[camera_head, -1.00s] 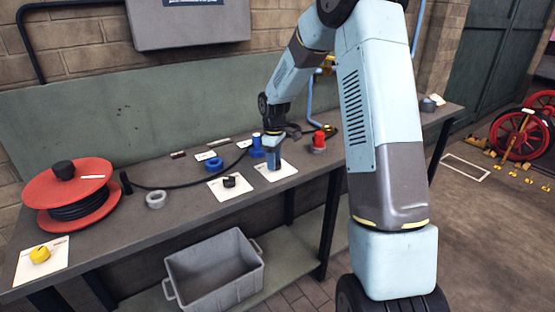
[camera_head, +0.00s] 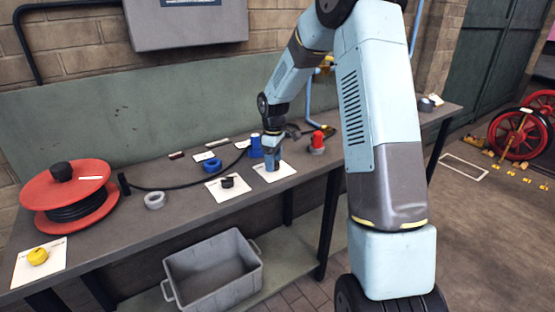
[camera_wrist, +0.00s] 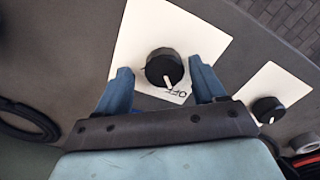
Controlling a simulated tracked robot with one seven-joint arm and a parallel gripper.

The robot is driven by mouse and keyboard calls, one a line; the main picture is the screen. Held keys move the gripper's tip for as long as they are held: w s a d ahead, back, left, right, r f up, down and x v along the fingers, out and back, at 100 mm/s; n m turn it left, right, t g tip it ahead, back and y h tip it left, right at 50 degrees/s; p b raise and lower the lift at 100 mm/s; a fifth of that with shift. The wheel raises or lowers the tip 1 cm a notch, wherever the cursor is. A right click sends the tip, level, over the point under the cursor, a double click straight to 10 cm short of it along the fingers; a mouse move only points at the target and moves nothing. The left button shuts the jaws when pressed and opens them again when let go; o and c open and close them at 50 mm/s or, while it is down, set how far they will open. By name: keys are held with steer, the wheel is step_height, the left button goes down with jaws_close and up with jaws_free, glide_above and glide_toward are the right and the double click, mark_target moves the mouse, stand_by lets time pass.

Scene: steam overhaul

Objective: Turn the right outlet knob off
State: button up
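The right outlet knob is a round black knob (camera_wrist: 164,68) with a white pointer line, on a white card (camera_wrist: 205,42) on the bench. Its pointer aims down the picture, close to the printed word OFF (camera_wrist: 177,92). My gripper (camera_wrist: 163,84) is open, with one blue finger on each side of the knob and a visible gap on both sides. In the head view my gripper (camera_head: 272,162) is low over the right card (camera_head: 285,173) and hides the knob. Another black knob (camera_head: 227,182) sits on the card to its left; it also shows in the wrist view (camera_wrist: 268,110).
A blue fitting (camera_head: 256,146) and a red-topped fitting (camera_head: 317,142) stand near my gripper. A black hose (camera_head: 175,187) runs along the bench (camera_head: 185,226) from near a red reel (camera_head: 92,206). A grey tape roll (camera_head: 155,200) lies left. A grey crate (camera_head: 215,275) is below.

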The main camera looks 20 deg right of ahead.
step_height(320, 180, up, 14)
steer(key=shift+f, duration=0.15)
stand_by(0.5)
steer(key=s+r+m+t, duration=0.1)
steer(key=s+r+m, duration=0.2)
steer(key=s+r, duration=0.5)
steer(key=s+r+m+t, duration=0.2)
steer(key=s+r, duration=0.2)
steer(key=s, duration=0.7)
steer(key=s+d+m+t, duration=0.1)
steer(key=s+m, duration=0.4)
steer(key=s, duration=1.4)
steer(key=shift+d+f+t, duration=0.15)
steer(key=shift+t, duration=0.65)
